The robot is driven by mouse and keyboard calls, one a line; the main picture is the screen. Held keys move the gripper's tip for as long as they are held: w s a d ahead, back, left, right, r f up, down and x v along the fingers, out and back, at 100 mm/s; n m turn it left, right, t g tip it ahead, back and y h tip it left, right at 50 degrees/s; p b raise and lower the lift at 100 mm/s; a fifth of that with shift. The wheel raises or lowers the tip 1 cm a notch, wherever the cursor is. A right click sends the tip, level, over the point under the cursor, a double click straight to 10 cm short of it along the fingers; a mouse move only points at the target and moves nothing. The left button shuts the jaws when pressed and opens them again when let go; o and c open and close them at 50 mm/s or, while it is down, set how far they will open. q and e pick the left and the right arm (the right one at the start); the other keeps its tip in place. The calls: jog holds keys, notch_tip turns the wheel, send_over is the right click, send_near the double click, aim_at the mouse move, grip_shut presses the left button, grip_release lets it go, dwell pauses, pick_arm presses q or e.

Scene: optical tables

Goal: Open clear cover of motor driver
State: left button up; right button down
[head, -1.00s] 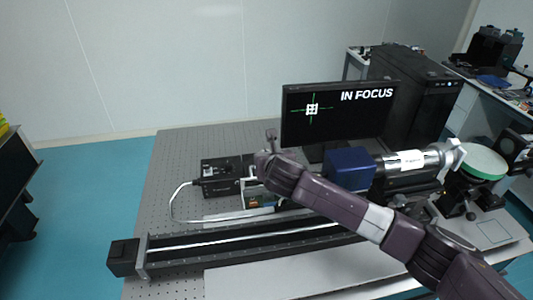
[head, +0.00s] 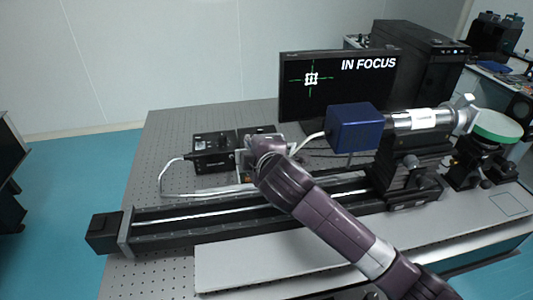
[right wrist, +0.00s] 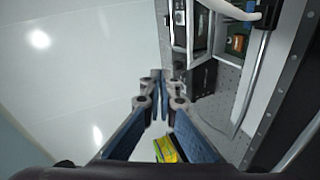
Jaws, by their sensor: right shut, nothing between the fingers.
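The motor driver appears to be the small housing with a coloured circuit board (right wrist: 238,43) in the right wrist view, at the upper right. In the head view it is mostly hidden behind my right gripper (head: 262,143), and only a sliver of its left side shows. I cannot make out the clear cover or tell whether it is open. The right gripper is shut and empty. In the right wrist view its fingertips (right wrist: 164,76) are close together, left of the housing and apart from it in the picture. My left gripper is not in view.
A black box (head: 212,143) with a white cable stands left of the gripper. A long rail (head: 190,218) runs in front. A blue block (head: 354,128) on a silver tube stands to the right, and a monitor (head: 345,95) behind. The perforated table (head: 150,165) is clear at left.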

jog(key=s+d+f+m+t+h+b, duration=0.1)
jog(key=d+f+m+b, duration=0.2)
jog(key=m, duration=0.5)
jog(key=s+d+f+m+t+b, duration=0.1)
jog(key=s+d+m+b, duration=0.2)
jog(key=m, duration=0.6)
jog(key=x, duration=1)
jog(key=p+x, duration=0.1)
jog(key=x, duration=0.4)
jog(key=shift+w+d+f, duration=0.15)
jog(key=shift+d+f, duration=0.1)
jog(key=shift+d, duration=0.05)
